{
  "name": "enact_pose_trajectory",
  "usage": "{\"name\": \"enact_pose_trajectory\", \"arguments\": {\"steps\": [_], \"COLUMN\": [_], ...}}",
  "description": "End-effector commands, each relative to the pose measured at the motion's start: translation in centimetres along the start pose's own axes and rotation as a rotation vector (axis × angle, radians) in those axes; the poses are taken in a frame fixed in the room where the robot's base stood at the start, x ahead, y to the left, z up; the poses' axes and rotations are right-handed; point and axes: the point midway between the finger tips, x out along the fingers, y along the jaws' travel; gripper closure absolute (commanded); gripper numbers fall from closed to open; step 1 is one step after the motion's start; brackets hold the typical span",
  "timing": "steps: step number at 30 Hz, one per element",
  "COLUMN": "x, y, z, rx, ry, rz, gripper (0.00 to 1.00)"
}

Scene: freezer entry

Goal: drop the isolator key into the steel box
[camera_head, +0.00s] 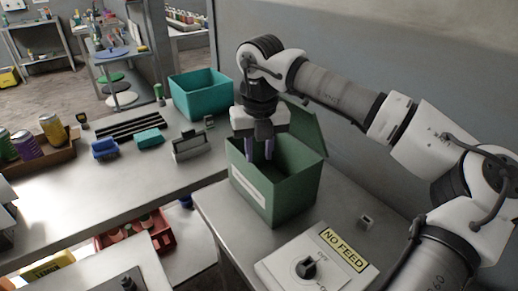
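A green box (258,196) with a white label on its front stands on the grey bench, its lid (308,128) raised at the back right. It is the only box here that fits the steel box. My gripper (259,155) points down at the box's opening, with its fingertips at or just inside the rim. The two fingers stand apart and I see nothing held between them. I cannot make out the isolator key; the box's floor is hidden behind its front wall.
A switch panel (285,270) with a black knob (306,267) and a "NO FEED" label lies in front of the box. A small grey block (367,222) is to its right. A teal bin (201,94) and a grey holder (189,147) are on the left table.

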Motion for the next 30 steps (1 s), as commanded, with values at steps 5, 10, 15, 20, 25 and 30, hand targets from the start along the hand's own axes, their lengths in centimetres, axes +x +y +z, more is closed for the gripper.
{"name": "enact_pose_trajectory", "arguments": {"steps": [5,10,15,20,25,30], "x": [0.0,-0.3,-1.6,-5.0,-8.9,-11.6], "y": [0.0,0.0,0.0,0.0,0.0,0.0], "z": [0.0,0.0,0.1,0.1,0.1,0.1], "rx": [0.0,0.0,0.001,0.002,0.003,0.002], "ry": [0.0,0.0,-0.002,-0.004,-0.003,-0.002], "rz": [0.0,0.001,0.0,-0.002,-0.001,-0.001], "gripper": [0.67,0.67,0.67,0.67,0.67,0.67]}}
